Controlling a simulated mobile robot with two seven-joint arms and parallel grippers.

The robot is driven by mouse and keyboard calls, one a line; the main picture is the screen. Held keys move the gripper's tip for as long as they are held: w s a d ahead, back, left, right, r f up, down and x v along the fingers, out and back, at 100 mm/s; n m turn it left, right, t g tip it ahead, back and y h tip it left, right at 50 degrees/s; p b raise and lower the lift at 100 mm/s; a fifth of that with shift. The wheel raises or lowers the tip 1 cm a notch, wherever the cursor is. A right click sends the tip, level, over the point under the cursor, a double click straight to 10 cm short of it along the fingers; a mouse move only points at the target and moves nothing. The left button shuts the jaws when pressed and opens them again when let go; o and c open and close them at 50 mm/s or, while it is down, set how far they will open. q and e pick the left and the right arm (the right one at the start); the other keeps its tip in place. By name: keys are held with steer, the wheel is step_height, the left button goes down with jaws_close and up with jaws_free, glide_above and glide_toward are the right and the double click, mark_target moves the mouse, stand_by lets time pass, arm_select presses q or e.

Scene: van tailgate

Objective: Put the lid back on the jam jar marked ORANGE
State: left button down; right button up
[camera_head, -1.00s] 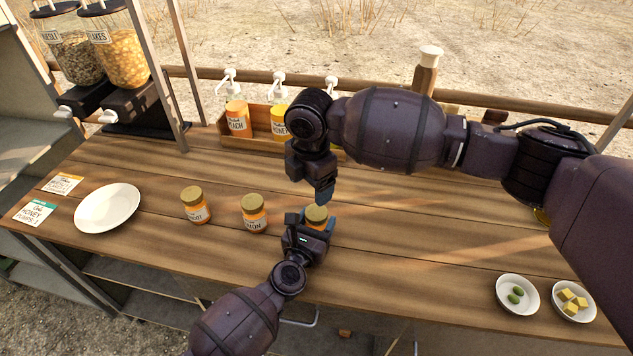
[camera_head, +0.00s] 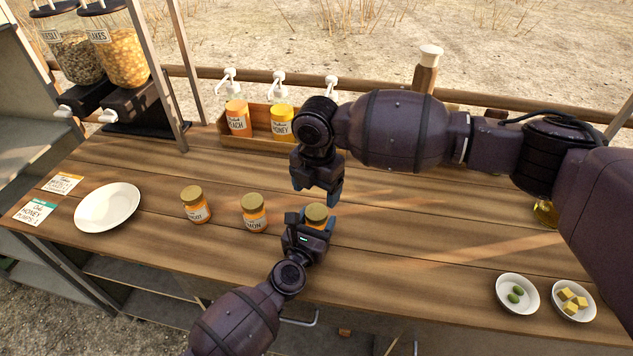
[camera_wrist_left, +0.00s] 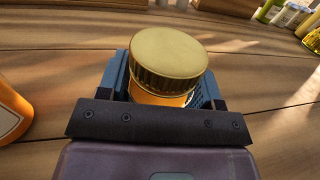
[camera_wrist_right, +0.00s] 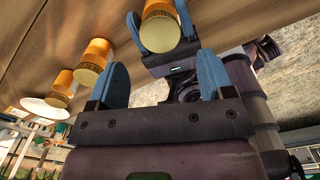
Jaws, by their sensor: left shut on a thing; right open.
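An orange jam jar with a ribbed gold lid (camera_head: 317,212) stands on the counter, between the fingers of my left gripper (camera_head: 312,224). The left wrist view shows the lid (camera_wrist_left: 170,52) sitting on the jar's mouth, with orange glass (camera_wrist_left: 160,98) below; I cannot tell whether it is screwed tight. This jar's label is hidden. My right gripper (camera_head: 322,194) is open and empty, just above and behind this jar. In the right wrist view the lid (camera_wrist_right: 160,33) lies beyond the open fingers, apart from them.
Two lidded jars stand to the left: one label ends in "MON" (camera_head: 254,213), the other (camera_head: 195,205) is partly readable. A white plate (camera_head: 107,207) lies farther left. A wooden crate (camera_head: 232,143) with pump bottles stands behind. Two small bowls (camera_head: 517,308) (camera_head: 590,315) stand at right.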

mark_target(317, 212)
steer(key=shift+f, duration=3.15)
steer(key=c, duration=0.9)
steer(key=shift+m, duration=1.6)
steer(key=o, duration=1)
steer(key=shift+s, duration=0.1)
steer(key=shift+r, duration=2.25)
